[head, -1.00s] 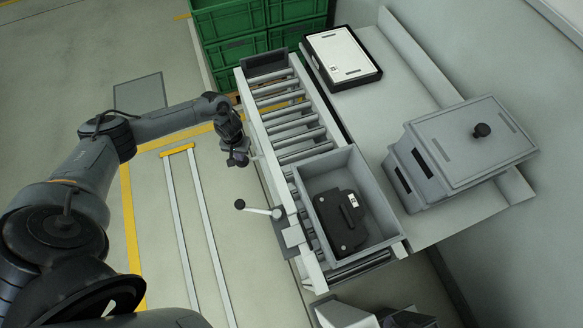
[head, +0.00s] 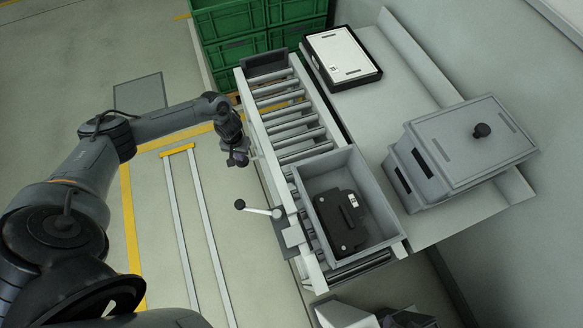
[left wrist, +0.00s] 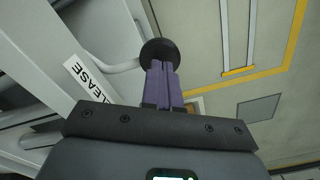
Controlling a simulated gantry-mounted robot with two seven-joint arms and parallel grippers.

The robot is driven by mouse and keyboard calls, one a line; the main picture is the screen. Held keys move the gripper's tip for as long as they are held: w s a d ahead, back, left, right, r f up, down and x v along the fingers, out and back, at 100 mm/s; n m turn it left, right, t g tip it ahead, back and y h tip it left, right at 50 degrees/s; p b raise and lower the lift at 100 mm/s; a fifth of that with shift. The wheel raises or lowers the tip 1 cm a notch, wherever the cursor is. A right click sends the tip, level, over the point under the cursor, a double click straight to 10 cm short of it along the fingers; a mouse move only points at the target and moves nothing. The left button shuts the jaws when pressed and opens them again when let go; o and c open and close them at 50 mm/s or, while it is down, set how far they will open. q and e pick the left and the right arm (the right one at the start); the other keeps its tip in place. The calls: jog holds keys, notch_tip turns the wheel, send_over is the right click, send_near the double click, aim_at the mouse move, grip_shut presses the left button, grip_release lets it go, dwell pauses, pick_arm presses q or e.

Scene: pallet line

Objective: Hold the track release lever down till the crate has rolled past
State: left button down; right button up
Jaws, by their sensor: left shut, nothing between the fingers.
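The track release lever (head: 262,210) sticks out from the left side of the roller track, with a black ball knob (head: 239,204) on its end. My left gripper (head: 238,159) shows just above the knob in the head view, with a gap in the picture between them. In the left wrist view its purple fingers (left wrist: 161,78) are shut and empty, tips in front of the knob (left wrist: 159,51); I cannot tell whether they touch it. The grey crate (head: 376,191) stands on the near part of the track with a black case (head: 341,222) inside. My right gripper is not in view.
The far rollers (head: 290,115) are bare. A grey lidded box (head: 470,145) and a white-topped black tray (head: 342,57) stand on the bench to the right. Green crates (head: 235,50) are stacked behind.

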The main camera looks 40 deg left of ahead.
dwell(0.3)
pick_arm(q)
jog(key=shift+f, duration=0.1)
jog(key=shift+f+b, duration=0.55)
jog(key=shift+f, duration=0.45)
jog(key=shift+r, duration=0.1)
jog(key=shift+f, duration=0.55)
